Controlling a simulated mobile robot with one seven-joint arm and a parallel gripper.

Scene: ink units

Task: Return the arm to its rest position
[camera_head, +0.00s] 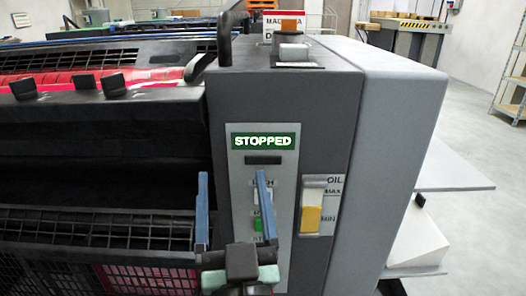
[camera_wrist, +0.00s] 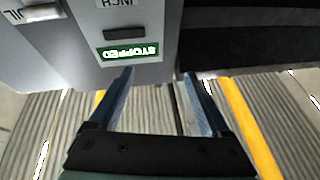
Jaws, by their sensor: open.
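My gripper (camera_head: 232,212) is in front of the control panel on the grey machine in the head view. Its two blue fingers are spread apart, with nothing between them. The right finger covers part of the panel's switch area. In the wrist view my gripper (camera_wrist: 155,95) also shows open and empty, with the panel above it upside down. The green display (camera_head: 264,141) reads STOPPED. It shows inverted in the wrist view (camera_wrist: 130,52). Whether a finger touches the panel cannot be told.
The dark grey machine housing (camera_head: 345,95) fills the middle. An oil gauge (camera_head: 312,208) is right of the panel. Black rollers and a grille (camera_head: 100,225) lie at left. A pale shelf (camera_head: 455,172) juts out at right. Clear floor (camera_head: 480,135) lies beyond it.

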